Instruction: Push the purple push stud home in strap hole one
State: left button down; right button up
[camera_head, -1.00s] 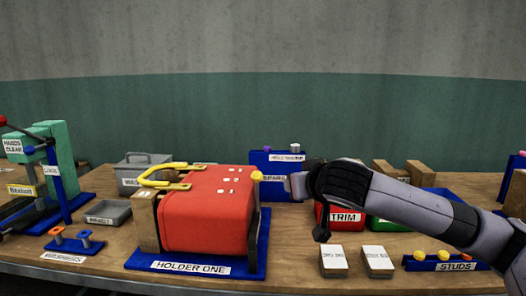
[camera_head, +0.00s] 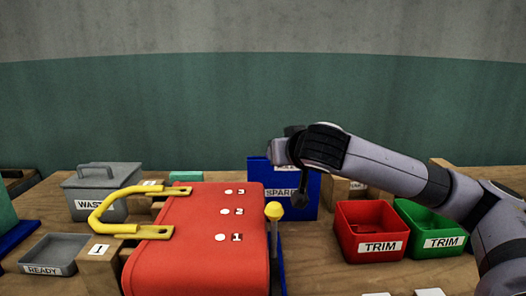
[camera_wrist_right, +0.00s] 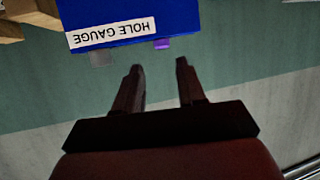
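The red bag (camera_head: 190,262) with a yellow handle (camera_head: 115,209) lies in front of me. White spots stand beside labels 1, 2 and 3 on its top; the one by label 1 (camera_head: 220,238) is nearest. A purple piece (camera_wrist_right: 162,44), perhaps the push stud, shows at the edge of the blue HOLE GAUGE block (camera_wrist_right: 150,20) in the right wrist view. My right gripper (camera_wrist_right: 159,65) is open and empty, its fingertips a short way from the purple piece. My left gripper is not in view.
A yellow knob on a post (camera_head: 273,211) stands at the bag's right side. A blue SPARES bin (camera_head: 308,206) is behind it, beneath my right wrist. Red (camera_head: 371,250) and green (camera_head: 437,243) TRIM bins stand right. WASTE (camera_head: 95,203) and READY (camera_head: 45,268) containers are left.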

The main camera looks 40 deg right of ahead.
jog(key=p+x, duration=0.1)
jog(key=x, duration=0.6)
jog(key=shift+w+a+r, duration=0.1)
jog(key=shift+r, duration=0.05)
grip_shut()
